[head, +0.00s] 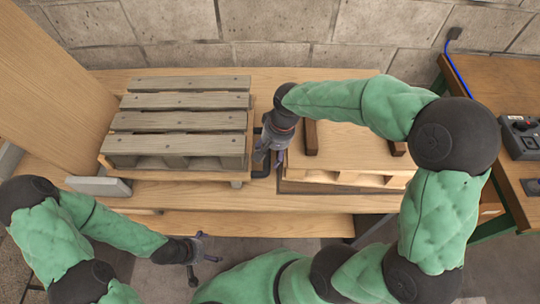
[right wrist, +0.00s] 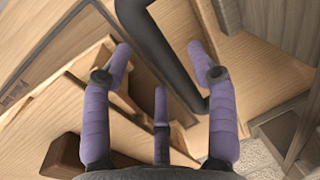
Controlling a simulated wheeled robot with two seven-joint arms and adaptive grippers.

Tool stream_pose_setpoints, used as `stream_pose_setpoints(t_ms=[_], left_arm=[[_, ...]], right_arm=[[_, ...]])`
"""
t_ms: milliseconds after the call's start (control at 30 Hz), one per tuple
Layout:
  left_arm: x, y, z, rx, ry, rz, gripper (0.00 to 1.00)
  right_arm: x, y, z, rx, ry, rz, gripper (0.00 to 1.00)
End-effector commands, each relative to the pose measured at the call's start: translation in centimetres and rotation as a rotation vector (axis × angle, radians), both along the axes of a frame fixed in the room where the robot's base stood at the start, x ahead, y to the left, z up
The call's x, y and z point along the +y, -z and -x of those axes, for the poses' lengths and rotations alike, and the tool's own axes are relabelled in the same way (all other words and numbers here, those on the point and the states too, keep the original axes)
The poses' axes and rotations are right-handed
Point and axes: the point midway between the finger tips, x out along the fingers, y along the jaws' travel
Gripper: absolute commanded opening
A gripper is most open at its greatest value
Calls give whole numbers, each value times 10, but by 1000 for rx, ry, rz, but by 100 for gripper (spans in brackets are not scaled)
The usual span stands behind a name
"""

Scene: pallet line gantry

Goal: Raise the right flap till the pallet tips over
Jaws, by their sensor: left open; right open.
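A grey slatted pallet (head: 185,122) lies flat on the left part of the wooden bench. A pale wooden board with dark brown blocks (head: 345,155) lies flat to its right; I cannot tell for sure where the right flap's edges run. A black bent bar handle (head: 258,168) stands between the two; it also shows in the right wrist view (right wrist: 165,55). My right gripper (head: 268,155) is open at this handle. In the right wrist view the bar passes between its purple fingers (right wrist: 160,75), not clamped. My left gripper (head: 200,262) is open and empty, below the bench's front edge.
A large wooden panel (head: 50,85) leans upright at the left. A small grey block (head: 98,186) lies near the pallet's front left corner. A stone wall (head: 280,30) closes off the back. A side table (head: 500,85) with a control box (head: 522,135) stands at the right.

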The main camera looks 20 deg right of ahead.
Motion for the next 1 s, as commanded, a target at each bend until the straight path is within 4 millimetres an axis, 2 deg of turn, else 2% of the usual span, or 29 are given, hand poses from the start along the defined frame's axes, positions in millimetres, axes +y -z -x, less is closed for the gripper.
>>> stream_pose_setpoints(t_ms=[100,400,600,833,1000], left_arm=[[0,3,0,0,0,0,100],[0,3,0,0,0,0,100],[0,3,0,0,0,0,100],[0,2,0,0,0,0,100],[0,-7,0,0,0,0,100]], right_arm=[[1,6,-1,-1,0,0,59],[1,7,-1,-2,0,0,59],[1,7,-1,-2,0,0,2],[1,6,-1,0,0,1,0],[2,-4,-1,7,0,16,0]])
